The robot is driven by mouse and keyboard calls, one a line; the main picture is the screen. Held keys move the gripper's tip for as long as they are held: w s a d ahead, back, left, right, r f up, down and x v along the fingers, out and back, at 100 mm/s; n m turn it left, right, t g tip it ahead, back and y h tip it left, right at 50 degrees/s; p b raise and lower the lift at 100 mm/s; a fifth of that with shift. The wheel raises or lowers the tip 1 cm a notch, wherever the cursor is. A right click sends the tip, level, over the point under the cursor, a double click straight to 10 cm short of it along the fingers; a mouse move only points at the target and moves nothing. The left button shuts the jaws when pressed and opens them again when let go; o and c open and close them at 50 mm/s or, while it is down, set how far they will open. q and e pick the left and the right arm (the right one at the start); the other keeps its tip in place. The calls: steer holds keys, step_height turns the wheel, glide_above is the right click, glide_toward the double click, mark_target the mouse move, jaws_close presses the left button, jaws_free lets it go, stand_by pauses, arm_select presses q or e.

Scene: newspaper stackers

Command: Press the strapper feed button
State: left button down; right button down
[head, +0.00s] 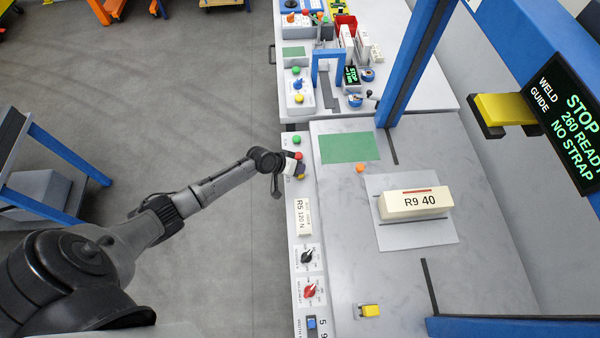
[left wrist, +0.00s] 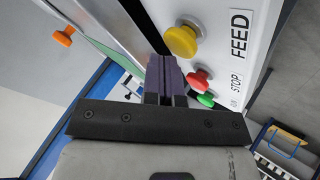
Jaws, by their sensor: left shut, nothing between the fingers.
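The feed button is the yellow round one (left wrist: 181,41) beside the FEED label (left wrist: 240,35) in the left wrist view. In the head view the yellow button (head: 301,176) is partly hidden by my gripper. My left gripper (head: 298,168) is at the button panel, its fingers shut and empty. In the left wrist view its dark fingertips (left wrist: 163,62) are just left of and below the yellow button. I cannot tell whether they touch it. A red button (left wrist: 198,79) by the STOP label and a green button (left wrist: 206,100) lie in line with it. My right gripper is not in view.
A white bundle marked R9 40 (head: 415,204) lies on a pale plate on the grey table (head: 345,270). Dark and red knobs (head: 310,291) sit lower on the panel. A blue post (head: 410,60) and a display reading STOP (head: 578,120) stand to the right.

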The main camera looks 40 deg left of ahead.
arm_select(q)
steer(key=shift+f+b, duration=0.35)
steer(key=shift+f, duration=0.1)
steer(key=shift+r, duration=0.1)
stand_by(0.5)
steer(key=shift+r, duration=0.1)
steer(key=shift+r+p, duration=0.6)
steer(key=shift+p, duration=0.2)
steer(key=shift+r, duration=0.15)
steer(key=shift+r, duration=0.1)
step_height(320, 180, up, 5)
steer(key=p, duration=0.5)
stand_by(0.4)
